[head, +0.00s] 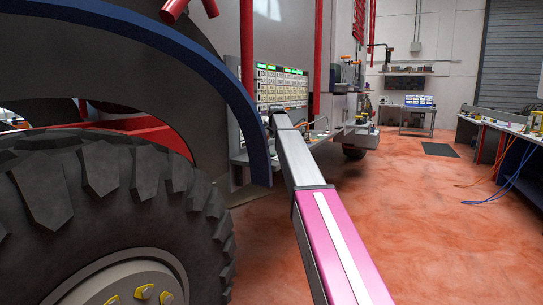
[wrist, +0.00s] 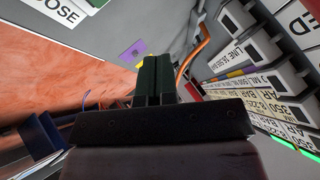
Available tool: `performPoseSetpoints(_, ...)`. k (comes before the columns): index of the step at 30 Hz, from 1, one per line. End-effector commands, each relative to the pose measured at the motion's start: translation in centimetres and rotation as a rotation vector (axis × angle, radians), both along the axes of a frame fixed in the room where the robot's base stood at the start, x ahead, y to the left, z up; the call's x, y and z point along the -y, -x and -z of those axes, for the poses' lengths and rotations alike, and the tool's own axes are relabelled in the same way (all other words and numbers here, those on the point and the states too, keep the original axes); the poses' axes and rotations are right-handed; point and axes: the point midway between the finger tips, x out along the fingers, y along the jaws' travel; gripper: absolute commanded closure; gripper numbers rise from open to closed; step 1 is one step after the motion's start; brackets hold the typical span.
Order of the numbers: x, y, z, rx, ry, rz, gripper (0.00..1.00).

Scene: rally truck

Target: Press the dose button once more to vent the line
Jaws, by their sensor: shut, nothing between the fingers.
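My gripper (wrist: 154,66) is shut and empty, its two dark fingers side by side in the middle of the wrist view. Yellow shows at one fingertip. A white label ending in "OSE" (wrist: 58,11) lies on the grey panel at the upper left. A dark green part (wrist: 98,2) beside that label is cut off by the top edge; I cannot tell if it is the dose button. The fingertips look apart from it. In the head view my arm reaches to the rack panel (head: 283,88) on the truck, and the fingertips are too small to make out.
An orange hose (wrist: 194,52) and a purple label (wrist: 132,52) are close to the fingers. Rows of labelled modules (wrist: 252,62) stand at the right of the wrist view. The big tyre (head: 105,195) fills the left; the orange floor (head: 430,220) at right is clear.

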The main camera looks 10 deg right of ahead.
Motion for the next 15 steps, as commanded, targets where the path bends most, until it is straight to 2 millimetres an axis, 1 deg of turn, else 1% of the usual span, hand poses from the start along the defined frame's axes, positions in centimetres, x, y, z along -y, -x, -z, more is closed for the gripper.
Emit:
performPoseSetpoints(3,0.0,0.1,1.6,-0.003,0.0,0.0,1.0)
performPoseSetpoints(12,0.0,0.1,5.4,-0.003,0.0,0.0,1.0)
performPoseSetpoints(15,0.0,0.0,6.2,-0.001,0.0,0.0,1.0)
